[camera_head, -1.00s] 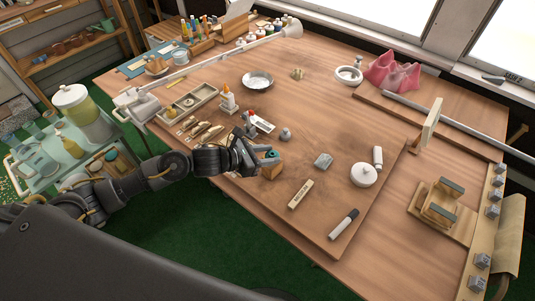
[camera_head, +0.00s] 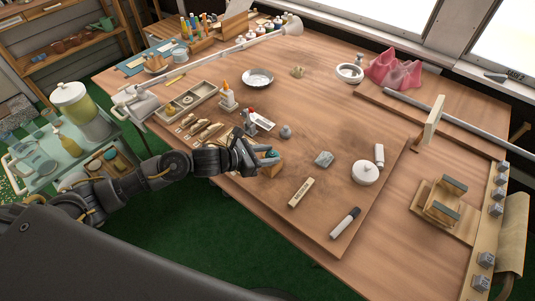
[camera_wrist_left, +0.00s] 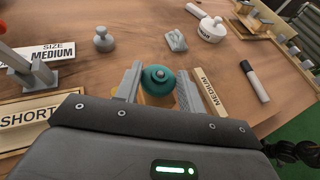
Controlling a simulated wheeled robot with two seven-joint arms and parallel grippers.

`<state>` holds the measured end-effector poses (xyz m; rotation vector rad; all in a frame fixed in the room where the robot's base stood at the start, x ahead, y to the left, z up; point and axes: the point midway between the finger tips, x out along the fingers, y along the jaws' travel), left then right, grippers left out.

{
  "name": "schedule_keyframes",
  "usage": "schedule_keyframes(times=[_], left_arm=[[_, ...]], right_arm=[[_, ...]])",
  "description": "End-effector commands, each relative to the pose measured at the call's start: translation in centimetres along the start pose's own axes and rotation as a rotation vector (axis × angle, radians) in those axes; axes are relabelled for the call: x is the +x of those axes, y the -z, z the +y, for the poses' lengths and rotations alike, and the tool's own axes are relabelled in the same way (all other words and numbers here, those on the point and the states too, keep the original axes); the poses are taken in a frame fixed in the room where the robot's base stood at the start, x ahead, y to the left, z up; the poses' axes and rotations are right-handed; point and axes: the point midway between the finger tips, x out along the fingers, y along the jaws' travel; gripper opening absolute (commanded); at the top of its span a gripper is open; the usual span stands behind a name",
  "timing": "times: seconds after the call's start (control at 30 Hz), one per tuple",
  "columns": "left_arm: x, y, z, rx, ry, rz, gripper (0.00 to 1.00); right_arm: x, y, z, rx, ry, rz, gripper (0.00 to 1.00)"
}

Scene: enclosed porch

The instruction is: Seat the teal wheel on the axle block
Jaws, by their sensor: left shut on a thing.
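The teal wheel (camera_wrist_left: 158,82) sits between the two fingers of my left gripper (camera_wrist_left: 159,88) in the left wrist view, and the gripper is shut on it. A small grey pin end shows at the wheel's centre. The wheel also shows in the head view (camera_head: 271,154), at the top of the wooden axle block (camera_head: 272,169) near the table's front edge. Only a little of the block (camera_wrist_left: 156,99) shows below the wheel in the wrist view. I cannot tell whether the wheel is fully down. My right gripper is not in view.
Beyond the wheel are a grey knob (camera_head: 285,132), a grey block (camera_head: 324,159) and a white lidded pot (camera_head: 365,173). A wooden MEDIUM label (camera_wrist_left: 211,92) and a marker (camera_head: 345,223) lie to the right.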

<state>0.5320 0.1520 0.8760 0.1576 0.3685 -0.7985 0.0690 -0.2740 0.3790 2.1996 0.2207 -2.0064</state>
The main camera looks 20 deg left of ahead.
Motion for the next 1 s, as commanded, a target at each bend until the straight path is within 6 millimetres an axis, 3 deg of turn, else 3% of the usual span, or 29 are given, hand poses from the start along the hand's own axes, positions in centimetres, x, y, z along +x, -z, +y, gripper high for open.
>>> schedule_keyframes(times=[0.57, 0.6, 0.77, 0.97, 1.0], left_arm=[[0.32, 0.79, 0.01, 0.0, 0.0, 0.0, 0.18], [0.3, 0.74, 0.01, 0.0, 0.0, 0.0, 0.42], [0.29, 0.71, 0.01, 0.0, 0.0, 0.0, 0.63], [0.29, 0.71, 0.01, 0.0, 0.0, 0.0, 0.65], [0.3, 0.72, 0.0, 0.0, 0.0, 0.0, 0.69]], right_arm=[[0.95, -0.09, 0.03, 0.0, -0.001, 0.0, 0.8], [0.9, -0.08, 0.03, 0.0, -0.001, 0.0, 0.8], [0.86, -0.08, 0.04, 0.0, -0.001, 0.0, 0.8], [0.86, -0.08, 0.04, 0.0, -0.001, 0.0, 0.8], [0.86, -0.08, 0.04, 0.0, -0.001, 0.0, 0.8]])
